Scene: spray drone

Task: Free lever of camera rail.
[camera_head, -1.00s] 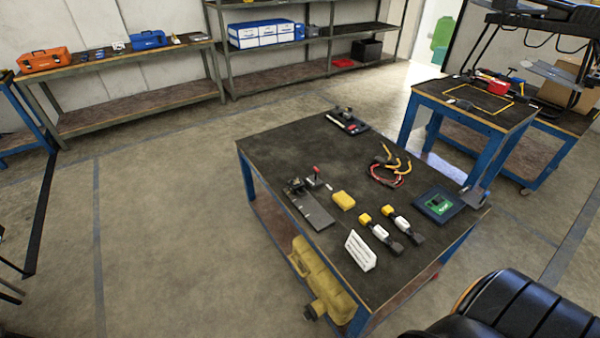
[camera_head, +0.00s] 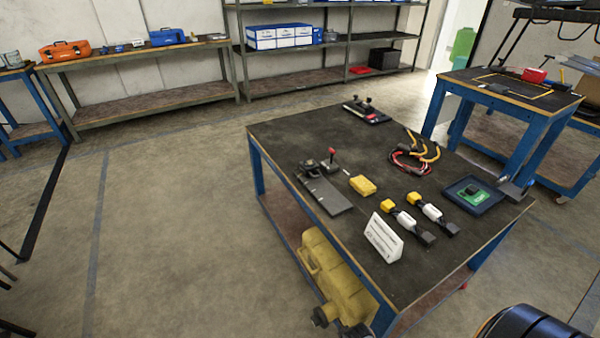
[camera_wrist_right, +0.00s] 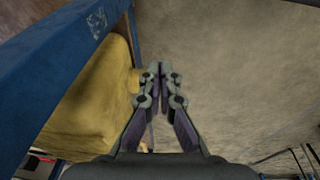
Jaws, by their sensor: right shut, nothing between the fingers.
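A grey flat plate with a dark clamp-like block at its far end (camera_head: 325,192) lies on the near left part of the dark table; it looks like the camera rail. A small upright lever with a red knob (camera_head: 332,158) stands on a grey base beside it. Whether the lever is locked is too small to tell. In the right wrist view my right gripper (camera_wrist_right: 161,72) is shut and empty, beside the blue table frame and the yellow tank, above the floor. My left gripper is not in view.
The work table (camera_head: 290,130) holds a yellow block (camera_head: 362,185), white-and-yellow connectors (camera_head: 403,219), a white sign (camera_head: 383,238), a cable bundle (camera_head: 415,152) and a green board in a tray (camera_head: 474,194). A yellow tank (camera_head: 335,275) sits below.

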